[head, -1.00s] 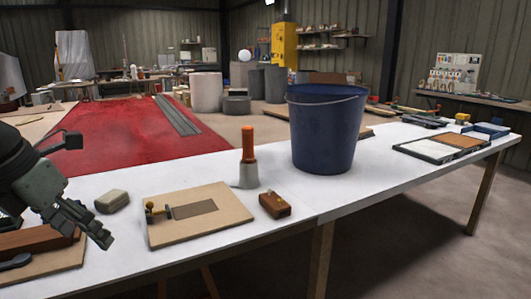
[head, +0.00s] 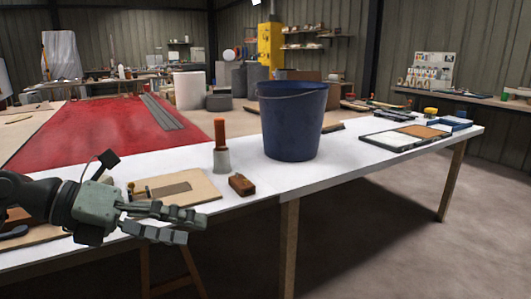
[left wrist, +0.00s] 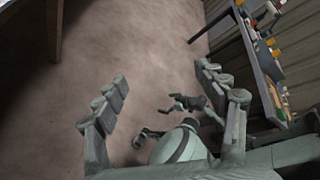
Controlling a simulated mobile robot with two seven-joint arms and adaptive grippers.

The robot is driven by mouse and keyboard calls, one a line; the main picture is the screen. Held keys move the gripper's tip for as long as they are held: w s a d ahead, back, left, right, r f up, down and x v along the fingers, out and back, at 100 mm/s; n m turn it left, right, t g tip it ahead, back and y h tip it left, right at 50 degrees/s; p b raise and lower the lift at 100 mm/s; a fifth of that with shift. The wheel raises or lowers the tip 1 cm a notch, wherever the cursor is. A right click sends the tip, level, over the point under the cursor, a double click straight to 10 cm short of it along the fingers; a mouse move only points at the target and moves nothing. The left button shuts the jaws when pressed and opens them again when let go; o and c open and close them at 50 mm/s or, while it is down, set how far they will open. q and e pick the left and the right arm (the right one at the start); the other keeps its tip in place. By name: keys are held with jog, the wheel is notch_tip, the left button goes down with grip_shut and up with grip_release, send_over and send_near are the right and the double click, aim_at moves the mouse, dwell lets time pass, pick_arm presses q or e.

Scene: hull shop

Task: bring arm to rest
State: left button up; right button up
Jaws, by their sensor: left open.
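My left gripper (head: 190,222) reaches in from the left in the head view, in front of the white table's near edge. It is open and empty, its fingers pointing right. In the left wrist view its two fingers (left wrist: 165,110) stand apart with bare floor beyond them. Other grey-green robot parts of mine show between and below the fingers there. My right gripper cannot be made out in the head view.
The white table (head: 330,165) holds a blue bucket (head: 292,125), an orange-handled tool (head: 220,145), a brown block (head: 242,185), a wooden board (head: 200,186) and a flat case (head: 390,142). Open floor (head: 400,240) lies in front of the table at right.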

pick_arm(q)
jog(key=w+d+r+n+t+h, duration=0.2)
jog(key=w+r+n+t+h, duration=0.2)
jog(key=n+t+h, duration=0.15)
jog(key=w+a+f+n+t+y, duration=0.3)
jog(key=w+a+n+t+y, duration=0.45)
jog(key=n, duration=0.55)
jog(key=a+f+n+y, duration=0.5)
jog(key=f+n, duration=0.1)
jog(key=f, duration=0.2)
jog(key=a+f+n+y, duration=0.4)
jog(key=f+n+y, duration=0.15)
jog(key=f, duration=0.35)
jog(key=s+a+f+n+g+y, duration=0.1)
jog(key=s+a+f+n+g, duration=0.2)
jog(key=f, duration=0.5)
jog(key=s+f+n+g+y, duration=0.25)
jog(key=s+f, duration=0.35)
jog(key=f, duration=0.3)
jog(key=s+d+f+n+g+h, duration=0.1)
jog(key=s+d+f+g, duration=0.1)
jog(key=s+f+g, duration=0.2)
jog(key=s+d+f+n+g+h, duration=0.1)
jog(key=s+f+g, duration=0.3)
jog(key=s+f, duration=0.7)
jog(key=s+d, duration=0.1)
jog(key=s, duration=0.2)
jog(key=shift+d+f+h, duration=0.25)
jog(key=shift+h, duration=0.05)
